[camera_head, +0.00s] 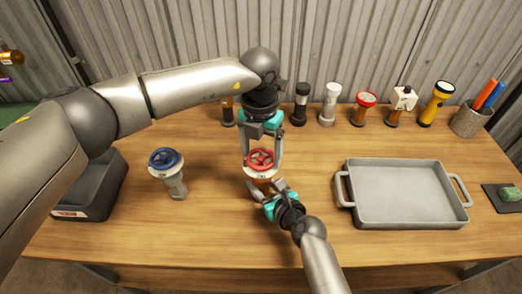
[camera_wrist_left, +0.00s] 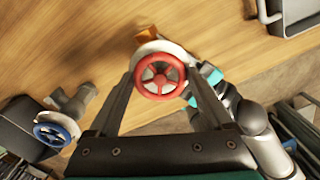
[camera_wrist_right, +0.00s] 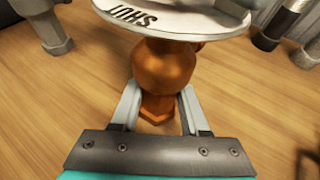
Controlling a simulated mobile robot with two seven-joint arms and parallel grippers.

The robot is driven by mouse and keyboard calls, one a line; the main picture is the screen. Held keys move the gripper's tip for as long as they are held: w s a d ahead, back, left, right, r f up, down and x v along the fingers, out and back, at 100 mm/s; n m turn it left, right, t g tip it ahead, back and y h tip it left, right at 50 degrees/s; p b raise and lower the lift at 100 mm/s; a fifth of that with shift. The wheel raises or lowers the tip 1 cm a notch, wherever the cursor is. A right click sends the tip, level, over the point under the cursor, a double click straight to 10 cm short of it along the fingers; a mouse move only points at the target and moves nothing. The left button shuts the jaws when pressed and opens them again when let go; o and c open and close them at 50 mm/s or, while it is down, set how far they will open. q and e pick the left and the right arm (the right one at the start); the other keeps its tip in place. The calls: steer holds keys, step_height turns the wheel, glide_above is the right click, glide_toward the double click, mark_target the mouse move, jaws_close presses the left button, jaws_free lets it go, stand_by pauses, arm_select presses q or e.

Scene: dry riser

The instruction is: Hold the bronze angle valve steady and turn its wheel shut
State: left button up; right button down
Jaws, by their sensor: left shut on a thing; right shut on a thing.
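My left gripper (camera_head: 262,152) comes down from above and is shut on the red wheel, with a finger on either side of the rim; the wheel also shows in the left wrist view (camera_wrist_left: 160,74). My right gripper (camera_wrist_right: 160,90) comes from the near side, low down, and is shut on the bronze body below the disc. In the head view most of the body is hidden by wheel and grippers.
A grey tray (camera_head: 347,190) lies to the right. Several torches and fittings, including a yellow torch (camera_head: 437,103), and a pen cup (camera_head: 470,120) line the back.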

mark_target(260, 156)
arm_select(q)
steer(key=m, duration=0.4)
steer(key=shift+m, duration=0.3)
arm_select(e)
steer(key=shift+r, duration=0.1)
arm_select(q)
steer(key=m, duration=0.3)
steer(key=shift+d+m, duration=0.1)
steer(key=shift+m, duration=0.3)
steer(key=m, duration=0.6)
steer(key=shift+s+m, duration=0.1)
steer(key=shift+m, duration=0.3)
steer(key=o, duration=1.2)
steer(key=shift+c, duration=0.2)
step_height(260, 156, up, 12)
steer(key=shift+a, duration=0.2)
arm_select(e)
steer(key=shift+c, duration=1.6)
jaws_free()
